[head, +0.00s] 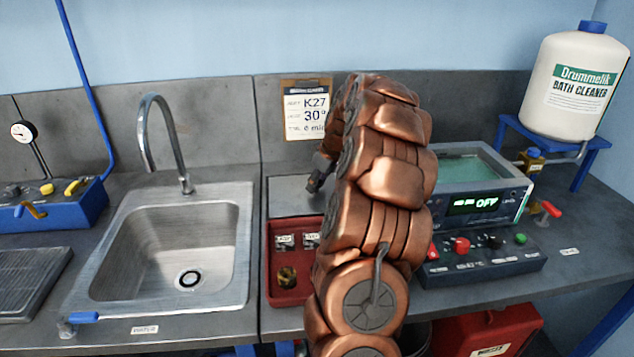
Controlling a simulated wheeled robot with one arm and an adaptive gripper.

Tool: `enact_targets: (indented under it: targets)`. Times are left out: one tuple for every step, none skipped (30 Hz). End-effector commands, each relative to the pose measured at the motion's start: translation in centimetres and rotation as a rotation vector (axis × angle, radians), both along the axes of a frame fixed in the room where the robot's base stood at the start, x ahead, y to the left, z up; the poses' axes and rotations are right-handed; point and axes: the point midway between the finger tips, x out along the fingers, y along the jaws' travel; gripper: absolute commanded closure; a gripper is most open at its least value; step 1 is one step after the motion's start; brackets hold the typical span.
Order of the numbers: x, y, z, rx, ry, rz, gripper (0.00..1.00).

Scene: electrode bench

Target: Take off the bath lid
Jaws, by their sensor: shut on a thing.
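The bath (505,192) stands right of my arm, with pale green liquid showing through its open top; its left side is hidden by my arm. Its display reads OFF. A flat grey metal plate, which looks like the bath lid (288,198), is left of my arm, behind the red tray. My gripper (316,184) is at the right part of this lid, shut on it; the fingertips are small and partly hidden by my arm. I cannot tell whether the lid rests on the bench or is held just above it.
A red tray (291,296) with labelled slots sits in front of the lid. A steel sink (135,255) with a tall tap is at the left. A control box (482,262) with coloured knobs is before the bath. A bath cleaner jug (574,85) stands on a blue stand at right.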

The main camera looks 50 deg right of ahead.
Motion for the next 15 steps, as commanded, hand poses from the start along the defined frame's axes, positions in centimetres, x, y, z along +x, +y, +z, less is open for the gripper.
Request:
enact_targets:
  targets:
    - [0.02, -0.01, 0.01, -0.001, -0.001, 0.000, 1.00]
    - [0.02, -0.02, -0.01, -0.001, -0.001, 0.000, 1.00]
    - [0.02, -0.02, -0.06, -0.001, -0.001, 0.000, 1.00]
    - [0.01, -0.02, -0.08, -0.001, -0.001, 0.000, 1.00]
    - [0.02, -0.02, -0.12, -0.001, -0.001, 0.000, 1.00]
    - [0.02, -0.02, -0.15, -0.001, -0.001, 0.000, 1.00]
    - [0.02, -0.02, -0.19, -0.001, -0.001, 0.000, 1.00]
    - [0.01, -0.02, -0.21, -0.001, -0.001, 0.000, 1.00]
    - [0.02, -0.02, -0.25, -0.001, -0.001, 0.000, 1.00]
    - [0.02, -0.02, -0.27, -0.001, -0.001, 0.000, 1.00]
    - [0.01, -0.02, -0.31, -0.001, -0.001, 0.000, 1.00]
    - [0.02, -0.02, -0.35, -0.001, -0.001, 0.000, 1.00]
    - [0.02, -0.02, -0.37, -0.001, -0.001, 0.000, 1.00]
    - [0.02, -0.02, -0.40, -0.001, -0.001, 0.000, 1.00]
    - [0.01, -0.02, -0.44, -0.001, -0.001, 0.000, 1.00]
